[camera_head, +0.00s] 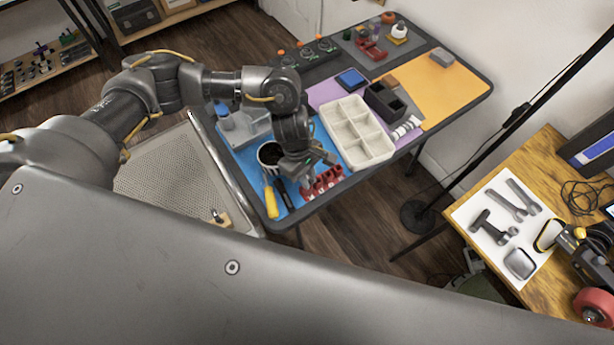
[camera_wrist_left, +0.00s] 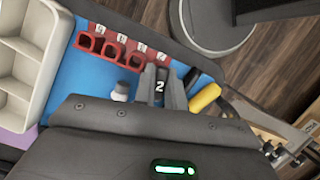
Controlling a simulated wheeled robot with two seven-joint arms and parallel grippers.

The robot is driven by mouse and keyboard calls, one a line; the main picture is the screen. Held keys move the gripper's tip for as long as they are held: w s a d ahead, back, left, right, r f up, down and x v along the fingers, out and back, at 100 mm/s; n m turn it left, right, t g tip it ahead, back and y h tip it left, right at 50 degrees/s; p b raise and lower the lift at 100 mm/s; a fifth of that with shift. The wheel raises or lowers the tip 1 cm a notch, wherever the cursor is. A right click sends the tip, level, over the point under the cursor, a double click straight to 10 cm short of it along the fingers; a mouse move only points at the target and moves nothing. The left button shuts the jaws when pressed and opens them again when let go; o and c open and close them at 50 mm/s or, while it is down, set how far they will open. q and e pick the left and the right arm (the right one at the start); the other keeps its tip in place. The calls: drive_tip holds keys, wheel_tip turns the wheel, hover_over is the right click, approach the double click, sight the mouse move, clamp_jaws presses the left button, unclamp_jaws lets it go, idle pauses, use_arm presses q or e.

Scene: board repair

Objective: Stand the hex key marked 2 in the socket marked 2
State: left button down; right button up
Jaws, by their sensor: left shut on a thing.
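My left gripper (camera_wrist_left: 165,88) is shut on the hex key, whose tag marked 2 (camera_wrist_left: 159,87) shows between the fingers in the left wrist view. In the head view the gripper (camera_head: 303,183) points down at the front of the table, beside the red socket block (camera_head: 326,179). In the wrist view the block (camera_wrist_left: 122,52) has a row of open square sockets and small labels; the end label reads 2. The socket at that end is hidden behind the fingers and key. I cannot tell whether the key's tip is in it. My right gripper is out of view.
The table's front edge is near.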

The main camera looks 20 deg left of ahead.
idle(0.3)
use_arm(q)
drive_tip(key=c, duration=1.2)
unclamp_jaws()
drive_tip(key=shift+r+p, duration=1.5)
drive_tip(key=shift+r, duration=2)
drive_tip(key=shift+s+a+f, duration=0.1)
